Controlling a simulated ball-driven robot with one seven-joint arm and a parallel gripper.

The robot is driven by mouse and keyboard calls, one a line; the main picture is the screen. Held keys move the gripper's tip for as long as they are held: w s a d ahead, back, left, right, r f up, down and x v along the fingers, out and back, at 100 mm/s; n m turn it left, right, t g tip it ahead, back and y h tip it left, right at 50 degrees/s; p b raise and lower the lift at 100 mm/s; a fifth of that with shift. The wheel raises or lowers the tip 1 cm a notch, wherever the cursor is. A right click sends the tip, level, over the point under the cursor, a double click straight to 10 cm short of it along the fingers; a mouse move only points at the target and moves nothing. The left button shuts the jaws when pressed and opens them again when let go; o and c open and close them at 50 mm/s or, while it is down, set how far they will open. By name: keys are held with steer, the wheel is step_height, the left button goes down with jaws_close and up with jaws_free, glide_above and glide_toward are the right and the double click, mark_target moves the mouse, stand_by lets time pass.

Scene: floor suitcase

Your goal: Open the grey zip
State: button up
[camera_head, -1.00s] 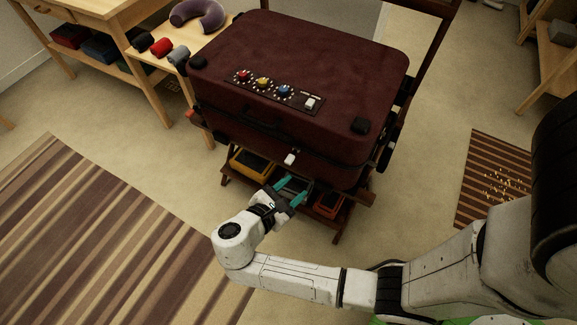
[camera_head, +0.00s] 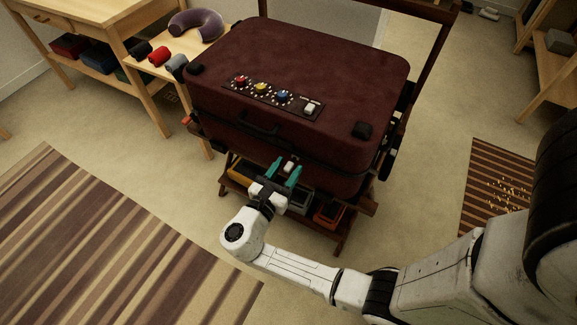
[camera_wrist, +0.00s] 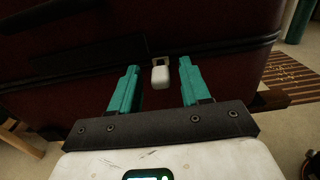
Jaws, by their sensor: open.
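The dark red suitcase (camera_head: 300,75) lies shut on a wooden stand, with a seam around its side. A small light grey zip pull (camera_head: 288,167) sits on the front seam; it also shows in the wrist view (camera_wrist: 161,76). My gripper (camera_head: 285,168) is open, with its teal fingers pointing at the suitcase front. In the wrist view (camera_wrist: 158,80) the pull appears between the two fingertips, nearer the right one. I cannot tell whether either finger touches it. A black handle (camera_head: 258,129) is on the suitcase front.
Red, yellow and blue dials and a light switch sit on a panel (camera_head: 270,94) on the lid. Coloured trays, one orange (camera_head: 330,215), sit below the suitcase. A wooden table (camera_head: 150,60) holds rolls and a neck pillow (camera_head: 197,22). Striped rugs lie on the floor.

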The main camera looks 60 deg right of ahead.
steer(key=shift+d, duration=0.65)
steer(key=shift+c, duration=0.5)
jaws_close()
